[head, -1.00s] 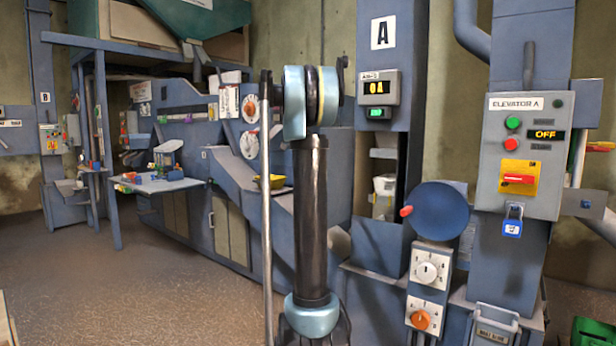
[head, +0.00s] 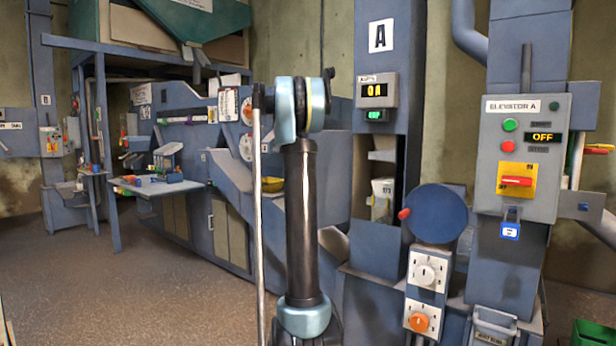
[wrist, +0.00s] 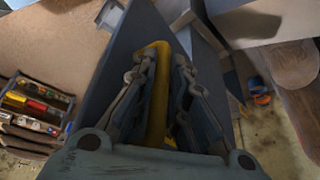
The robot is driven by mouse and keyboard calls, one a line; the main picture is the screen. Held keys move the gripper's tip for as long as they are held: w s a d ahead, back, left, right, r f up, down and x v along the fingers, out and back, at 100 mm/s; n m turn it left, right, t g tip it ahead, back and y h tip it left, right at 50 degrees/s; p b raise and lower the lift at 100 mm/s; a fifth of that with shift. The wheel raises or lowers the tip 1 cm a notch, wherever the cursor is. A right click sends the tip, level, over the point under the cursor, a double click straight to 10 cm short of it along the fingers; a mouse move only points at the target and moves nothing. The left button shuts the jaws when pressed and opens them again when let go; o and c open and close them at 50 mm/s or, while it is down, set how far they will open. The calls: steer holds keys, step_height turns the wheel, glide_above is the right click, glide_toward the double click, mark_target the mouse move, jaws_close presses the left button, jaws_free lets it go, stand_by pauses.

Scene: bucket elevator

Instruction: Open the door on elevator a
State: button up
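The control box labelled "ELEVATOR A" (head: 522,157) is at the right in the head view, with its display reading "OFF". No door is clearly recognisable in the head view. In the wrist view, my gripper (wrist: 162,75) has its two fingers on either side of a yellow bar-like handle (wrist: 157,85), which lies against a dark blue-grey panel (wrist: 112,62). I cannot tell whether both fingers press on it. The gripper is hidden behind my arm in the head view.
A round blue disc with a red knob (head: 438,213) stands above two white dial boxes (head: 427,269), right of my arm. A small table (head: 158,187) with objects is at the left. Brown floor at the left front is clear. The wrist view shows a rack (wrist: 35,105).

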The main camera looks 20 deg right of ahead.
steer(key=o, duration=0.3)
steer(key=shift+a, duration=0.1)
steer(key=v, duration=1.1)
steer(key=shift+w+a+r, duration=0.1)
steer(key=shift+a+r, duration=0.1)
steer(key=shift+r, duration=0.15)
